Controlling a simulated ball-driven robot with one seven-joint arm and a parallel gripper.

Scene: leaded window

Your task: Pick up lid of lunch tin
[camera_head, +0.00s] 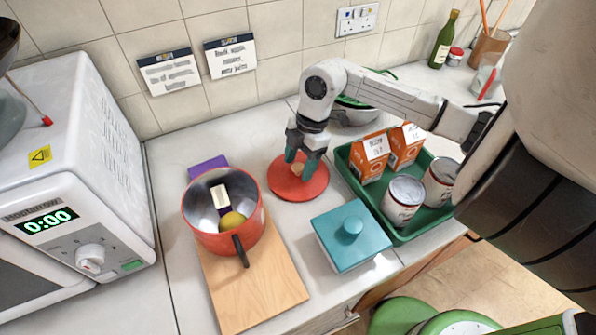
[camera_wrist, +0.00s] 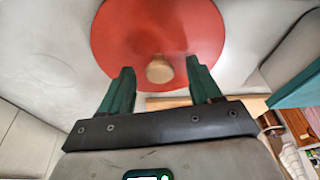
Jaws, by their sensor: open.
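A corner of this teal lid shows at the right of the wrist view (camera_wrist: 298,88). My gripper (camera_head: 301,162) is open, pointing down over a different lid, a round red one (camera_head: 298,188) with a wooden knob. In the wrist view, the knob of the red lid (camera_wrist: 150,28) appears between my fingertips (camera_wrist: 159,70). I cannot tell whether the fingers touch it.
A red pot (camera_head: 213,240) holding a yellow item stands on a wooden board (camera_head: 262,290). A green tray (camera_head: 411,232) with cartons and cans lies right of the red lid. A microwave (camera_head: 85,150) fills the left. Behind my gripper is a bowl (camera_head: 357,116).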

